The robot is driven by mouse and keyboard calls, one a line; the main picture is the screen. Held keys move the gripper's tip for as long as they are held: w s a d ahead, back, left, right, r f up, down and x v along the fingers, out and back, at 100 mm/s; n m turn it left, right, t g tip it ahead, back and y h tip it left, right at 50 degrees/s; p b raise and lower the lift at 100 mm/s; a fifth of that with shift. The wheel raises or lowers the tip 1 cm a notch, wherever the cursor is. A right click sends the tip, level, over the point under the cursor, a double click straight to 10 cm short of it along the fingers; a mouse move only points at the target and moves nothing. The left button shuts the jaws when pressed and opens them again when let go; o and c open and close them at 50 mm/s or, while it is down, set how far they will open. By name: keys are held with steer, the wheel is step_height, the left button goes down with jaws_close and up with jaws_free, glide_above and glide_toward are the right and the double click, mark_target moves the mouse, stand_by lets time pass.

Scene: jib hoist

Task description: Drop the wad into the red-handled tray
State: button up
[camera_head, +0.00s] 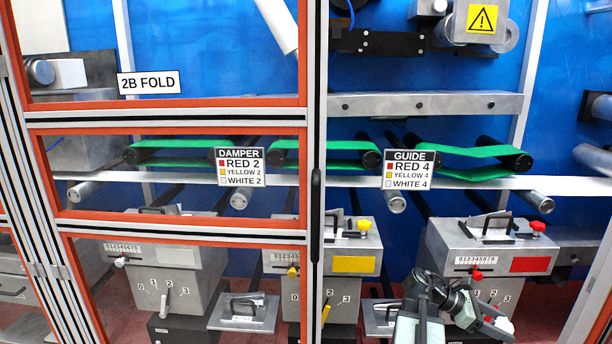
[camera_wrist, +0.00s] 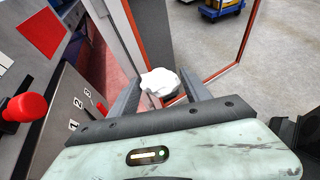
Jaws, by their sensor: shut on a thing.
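In the head view the wad (camera_head: 504,325) shows as a small white patch at the gripper, low on the right. I cannot clearly make out a tray with a red handle. A grey box (camera_head: 450,246) with red knobs and a red plate stands just behind my gripper. One red knob (camera_wrist: 24,107) is large at the left of the wrist view, apart from the wad.
A grey box with a yellow plate (camera_head: 354,264) stands to the left. A flat grey tray with a dark handle (camera_head: 236,322) is behind the orange-framed door (camera_head: 180,229). In the wrist view, open grey floor (camera_wrist: 215,45) lies beyond the wad, beside another orange-edged frame.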

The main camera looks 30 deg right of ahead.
steer(key=d+f+b, duration=0.2)
steer(key=f+b, duration=0.9)
steer(key=f, duration=0.2)
steer(key=d+f+n+t+h+b, duration=0.1)
steer(key=d+f+b, duration=0.2)
steer(key=f+b, duration=0.9)
steer(key=w+d+f+n+b, duration=0.1)
steer(key=d+f+b, duration=0.2)
steer(key=f+b, duration=0.9)
steer(key=shift+d+f+t+h, duration=0.15)
steer(key=shift+f+t+h, duration=0.25)
steer(key=shift+f, duration=0.5)
step_height(320, 180, down, 6)
steer(key=b, duration=0.6)
steer(key=o, duration=1.4)
steer(key=p+v, duration=0.2)
steer(key=v, duration=0.6)
steer(key=shift+s+p, duration=0.1)
steer(key=shift+p, duration=0.2)
